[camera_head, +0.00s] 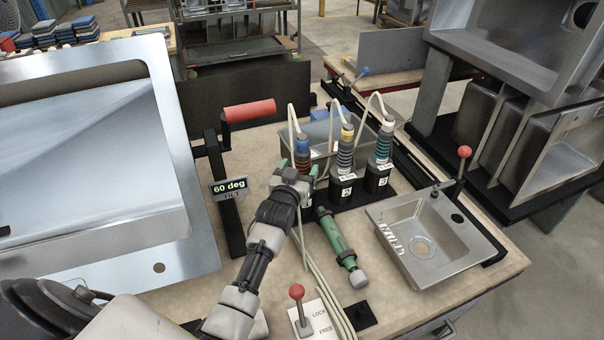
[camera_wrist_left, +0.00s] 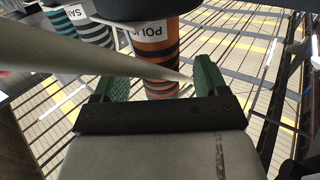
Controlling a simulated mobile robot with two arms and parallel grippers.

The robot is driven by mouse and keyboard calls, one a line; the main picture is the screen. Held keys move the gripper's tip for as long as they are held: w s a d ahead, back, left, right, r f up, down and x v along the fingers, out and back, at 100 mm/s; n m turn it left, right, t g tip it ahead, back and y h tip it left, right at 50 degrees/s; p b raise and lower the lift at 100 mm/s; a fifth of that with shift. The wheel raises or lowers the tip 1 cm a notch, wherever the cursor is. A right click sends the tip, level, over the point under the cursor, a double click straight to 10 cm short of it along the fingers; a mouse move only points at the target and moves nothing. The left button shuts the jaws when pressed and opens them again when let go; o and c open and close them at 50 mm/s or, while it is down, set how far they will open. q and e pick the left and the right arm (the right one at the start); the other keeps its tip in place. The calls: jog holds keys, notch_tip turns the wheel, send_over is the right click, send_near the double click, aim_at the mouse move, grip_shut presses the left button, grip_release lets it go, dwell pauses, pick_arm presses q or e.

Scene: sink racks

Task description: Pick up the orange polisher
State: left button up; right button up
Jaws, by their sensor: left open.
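The orange polisher (camera_head: 302,147) stands upright in the leftmost black holder, with a blue top and a pale hose above it. My left gripper (camera_head: 303,172) is at its lower body, which it partly hides. In the left wrist view the polisher (camera_wrist_left: 153,48) has orange and black bands and a partly visible label. It lies between the green fingers of the open left gripper (camera_wrist_left: 162,82), with gaps on both sides. A pale hose crosses in front of the left finger. Whether either finger touches the polisher is unclear. My right gripper is not in view.
A yellow-topped tool (camera_head: 346,152) and a teal-banded tool (camera_head: 384,148) stand close on the right. A green tool (camera_head: 335,238) lies on the bench in front. A small sink (camera_head: 425,243) is at right, a large tilted sink (camera_head: 95,170) at left. Hoses run beside my arm.

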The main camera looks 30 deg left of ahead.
pick_arm(q)
jog(key=shift+w+a, duration=0.15)
jog(key=shift+w, duration=1.1)
jog(key=c, duration=1.3)
jog(key=shift+r, duration=0.2)
